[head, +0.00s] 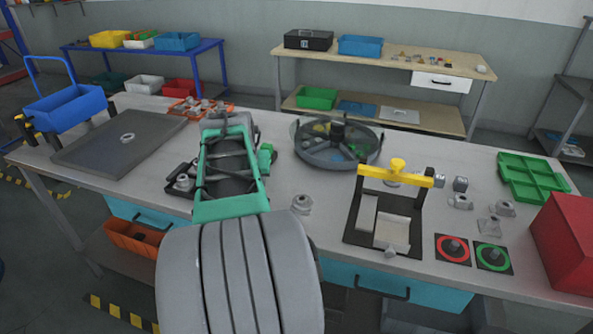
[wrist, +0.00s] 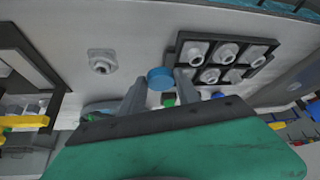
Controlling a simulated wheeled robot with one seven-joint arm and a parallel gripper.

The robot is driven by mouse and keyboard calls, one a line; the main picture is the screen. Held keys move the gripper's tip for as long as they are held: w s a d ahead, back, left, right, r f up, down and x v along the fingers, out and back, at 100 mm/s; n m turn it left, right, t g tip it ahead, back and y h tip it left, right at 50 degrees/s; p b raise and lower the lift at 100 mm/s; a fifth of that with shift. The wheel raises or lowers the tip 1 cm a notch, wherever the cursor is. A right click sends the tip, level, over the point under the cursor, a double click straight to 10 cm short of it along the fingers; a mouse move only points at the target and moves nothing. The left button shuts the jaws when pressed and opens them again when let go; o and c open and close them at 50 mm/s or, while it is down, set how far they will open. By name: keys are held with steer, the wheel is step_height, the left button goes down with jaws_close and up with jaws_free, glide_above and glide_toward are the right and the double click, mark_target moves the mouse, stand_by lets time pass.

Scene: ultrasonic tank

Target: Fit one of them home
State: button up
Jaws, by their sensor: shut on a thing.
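My gripper (wrist: 160,86) is shut on a blue round piece (wrist: 160,74), whose flat end shows between the two grey fingertips in the wrist view. In the head view my green wrist hides the fingertips and the piece. A dark tray (wrist: 176,48) with several metal nut-like parts in its pockets lies right of the fingers in the wrist view. In the head view the tray is largely hidden behind my arm, with one metal part (head: 183,182) showing. A loose flanged metal part (wrist: 102,61) lies on the bench left of the fingers in the wrist view.
On the bench in the head view are a round divided carousel (head: 312,158), a black fixture with a yellow clamp (head: 398,172), red (head: 441,243) and green (head: 481,252) ringed pads, loose metal parts, a green tray (head: 533,178), a red box (head: 562,240) and a dark mat (head: 90,150).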

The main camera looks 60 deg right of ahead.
steer(key=s+d+m, duration=0.1)
steer(key=s+d, duration=0.1)
steer(key=s, duration=0.1)
steer(key=s+d+m+g, duration=0.1)
steer(key=s+d, duration=0.2)
steer(key=s+d+m, duration=0.1)
steer(key=s+d, duration=0.2)
steer(key=s, duration=0.1)
steer(key=shift+s+d+f+m+g+h, duration=0.1)
steer(key=shift+d+f+m+g+h, duration=0.2)
steer(key=shift+g, duration=0.1)
steer(key=b, duration=0.3)
glide_above(300, 205)
steer(key=shift+d+f, duration=0.15)
steer(key=shift+f, duration=1.35)
steer(key=shift+d+f, duration=0.15)
steer(key=shift+f, duration=1.35)
steer(key=shift+a+b, duration=0.25)
steer(key=shift+b, duration=0.15)
steer(key=shift+f+b, duration=0.95)
steer(key=shift+b, duration=0.2)
stand_by(0.4)
steer(key=o, duration=1.4)
steer(key=v, duration=0.8)
